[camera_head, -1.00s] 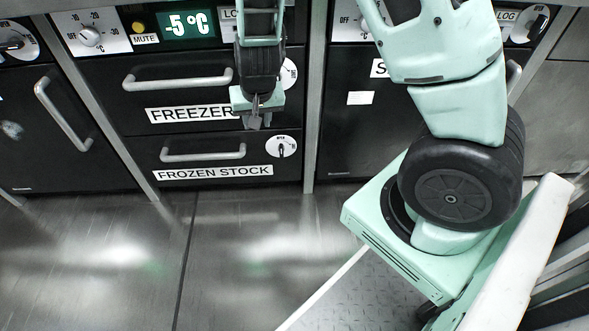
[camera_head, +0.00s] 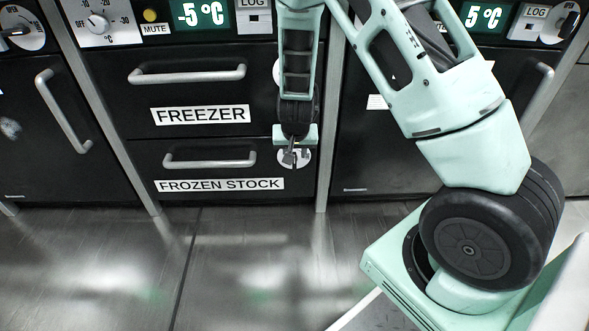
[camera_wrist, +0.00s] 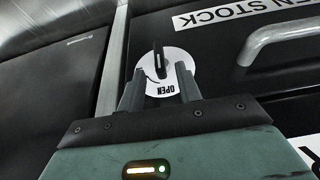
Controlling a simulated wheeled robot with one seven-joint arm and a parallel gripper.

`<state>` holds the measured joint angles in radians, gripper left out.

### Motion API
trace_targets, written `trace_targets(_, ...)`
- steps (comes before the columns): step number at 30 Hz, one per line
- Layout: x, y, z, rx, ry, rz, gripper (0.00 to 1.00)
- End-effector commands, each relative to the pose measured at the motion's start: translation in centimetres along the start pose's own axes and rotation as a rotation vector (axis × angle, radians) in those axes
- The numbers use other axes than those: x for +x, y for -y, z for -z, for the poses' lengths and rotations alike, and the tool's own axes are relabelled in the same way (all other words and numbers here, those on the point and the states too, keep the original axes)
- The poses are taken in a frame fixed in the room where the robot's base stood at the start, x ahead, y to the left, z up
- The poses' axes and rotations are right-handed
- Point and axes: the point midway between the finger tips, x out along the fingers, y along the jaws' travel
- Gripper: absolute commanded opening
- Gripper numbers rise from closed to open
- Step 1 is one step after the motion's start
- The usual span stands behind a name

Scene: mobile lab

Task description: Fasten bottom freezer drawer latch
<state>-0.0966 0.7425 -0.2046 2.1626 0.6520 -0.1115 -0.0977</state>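The bottom freezer drawer (camera_head: 150,162) is black, labelled FROZEN STOCK, with a grey bar handle (camera_head: 209,159). Its front looks flush with the cabinet. Its latch (camera_head: 304,160) is a white round plate at the drawer's right, partly hidden behind my gripper (camera_head: 292,160) in the head view. In the wrist view the latch plate (camera_wrist: 182,62) shows the word OPEN, and a dark lever (camera_wrist: 159,56) stands roughly upright in the picture. My gripper (camera_wrist: 160,75) is open and empty, its fingers on either side of the picture line to the lever. I cannot tell whether they touch the plate.
The upper drawer (camera_head: 135,112), labelled FREEZER, sits above with its own handle (camera_head: 187,72) and a latch partly hidden by my arm. A display (camera_head: 201,13) reads -5 °C. Other cabinets stand on both sides. The metal floor (camera_head: 240,250) in front is clear.

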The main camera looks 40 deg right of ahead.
Motion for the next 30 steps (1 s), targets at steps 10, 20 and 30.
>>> trace_targets(10, 5.2, 0.0, -0.1, 0.001, 0.0, 0.0, 0.35)
trace_targets(20, 5.6, 0.0, 0.0, 0.0, 0.0, 0.0, 0.35)
trace_targets(30, 5.6, 0.0, 0.0, 0.0, 0.0, 0.001, 0.0)
